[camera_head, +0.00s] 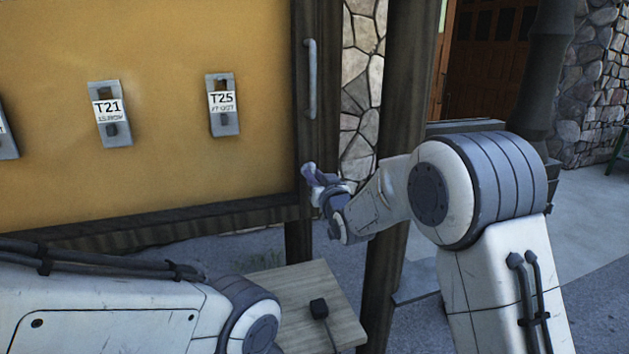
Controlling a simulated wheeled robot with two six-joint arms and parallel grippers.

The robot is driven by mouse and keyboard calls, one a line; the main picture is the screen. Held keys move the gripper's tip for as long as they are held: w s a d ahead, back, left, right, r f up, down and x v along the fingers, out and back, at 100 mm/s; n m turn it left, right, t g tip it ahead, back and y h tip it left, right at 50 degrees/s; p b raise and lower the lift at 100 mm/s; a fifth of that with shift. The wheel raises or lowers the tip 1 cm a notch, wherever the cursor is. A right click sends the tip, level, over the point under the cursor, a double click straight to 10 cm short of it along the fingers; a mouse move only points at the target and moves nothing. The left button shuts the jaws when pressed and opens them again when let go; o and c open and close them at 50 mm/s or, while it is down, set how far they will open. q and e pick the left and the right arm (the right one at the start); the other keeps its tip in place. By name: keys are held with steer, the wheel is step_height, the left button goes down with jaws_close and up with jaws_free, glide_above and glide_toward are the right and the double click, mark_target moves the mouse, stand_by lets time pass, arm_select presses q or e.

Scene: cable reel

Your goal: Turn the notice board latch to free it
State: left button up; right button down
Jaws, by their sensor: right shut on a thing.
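The notice board has a yellow panel (170,150) in a dark wooden frame (170,222). A grey vertical handle (311,80) is on the frame's right side. My right gripper (311,178) is at the frame's lower right edge, below the handle, and is shut on the latch. The latch itself is mostly hidden by the fingers and too small to make out. My left arm crosses the bottom left, and its gripper is not in view.
Grey tags marked T21 (110,115) and T25 (222,105) hang on the panel. A light wooden tabletop (275,290) with a small black object (319,309) lies below. A dark post (400,130) stands close to my right forearm.

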steer(key=shift+w+d+f+m+b, duration=0.1)
steer(key=shift+m+b, duration=1.6)
steer(key=shift+m, duration=1.15)
steer(key=shift+s+d+f+m+b, duration=0.15)
steer(key=shift+m+b, duration=1.6)
steer(key=shift+m, duration=1.05)
steer(key=shift+w+d+f+m+b, duration=0.15)
steer(key=shift+m+b, duration=1.55)
steer(key=shift+m, duration=1.15)
steer(key=shift+r, duration=0.1)
steer(key=c, duration=0.8)
jaws_free()
